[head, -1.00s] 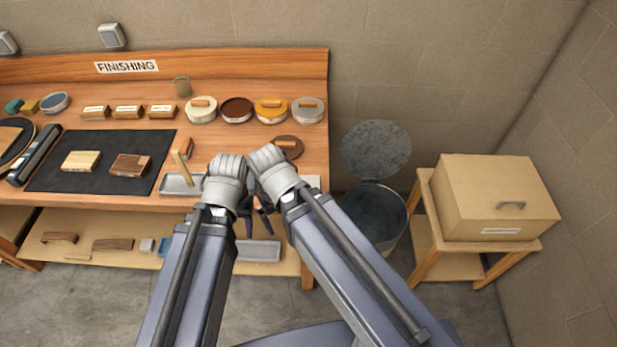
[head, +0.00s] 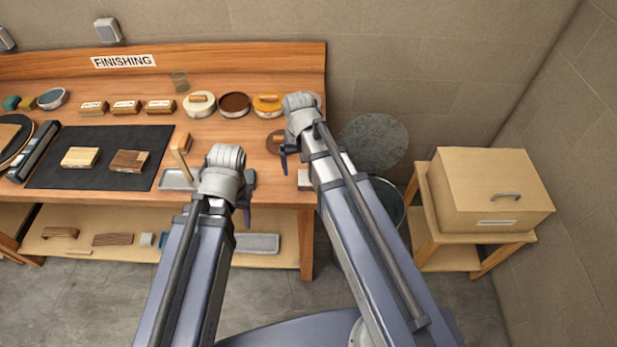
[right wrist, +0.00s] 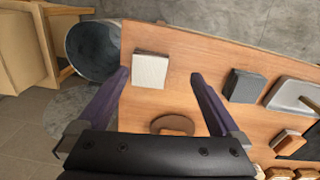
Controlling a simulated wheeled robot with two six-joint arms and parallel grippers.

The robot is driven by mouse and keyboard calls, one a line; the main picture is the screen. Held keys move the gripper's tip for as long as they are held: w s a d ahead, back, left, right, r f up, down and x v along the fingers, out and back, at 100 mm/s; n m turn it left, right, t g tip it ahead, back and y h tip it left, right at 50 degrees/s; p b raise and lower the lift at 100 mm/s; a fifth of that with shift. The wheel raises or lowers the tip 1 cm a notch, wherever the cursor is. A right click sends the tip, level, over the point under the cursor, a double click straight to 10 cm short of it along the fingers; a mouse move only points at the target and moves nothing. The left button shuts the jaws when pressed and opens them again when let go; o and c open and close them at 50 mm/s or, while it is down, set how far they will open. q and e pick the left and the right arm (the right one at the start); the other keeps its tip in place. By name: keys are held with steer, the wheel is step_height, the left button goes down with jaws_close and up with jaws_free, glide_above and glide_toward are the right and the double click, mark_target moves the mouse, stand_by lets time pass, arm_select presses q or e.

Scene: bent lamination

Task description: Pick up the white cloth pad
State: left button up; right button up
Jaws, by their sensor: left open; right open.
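The white cloth pad (right wrist: 150,70) lies flat on the wooden bench near its edge, close to the bin. In the head view only a pale part of the pad (head: 305,180) shows beside my right arm. My right gripper (right wrist: 160,76) is open and empty, and in its wrist view the pad appears between its fingertips. The height of the fingers over the pad is hard to judge. The right gripper (head: 284,158) is partly hidden by its own wrist in the head view. My left gripper (head: 246,208) is at the bench front, its fingers mostly hidden.
A dark grey pad (right wrist: 243,87) and a metal tray (head: 176,180) lie beside the white pad. A brown round piece (right wrist: 172,123) sits behind it. Round tins (head: 234,104) line the bench back. An open bin (head: 387,197) stands right of the bench, near a box (head: 490,190).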

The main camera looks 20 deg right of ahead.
steer(key=shift+w+d+r+m, duration=0.15)
steer(key=shift+w+d+m, duration=0.45)
steer(key=shift+w+d, duration=0.55)
step_height(320, 180, down, 8)
steer(key=b, duration=0.8)
steer(key=shift+d, duration=0.1)
steer(key=shift+r, duration=0.1)
steer(key=c, duration=1.2)
steer(key=shift+c, duration=0.2)
steer(key=shift+r, duration=0.1)
step_height(320, 180, up, 10)
steer(key=p, duration=1)
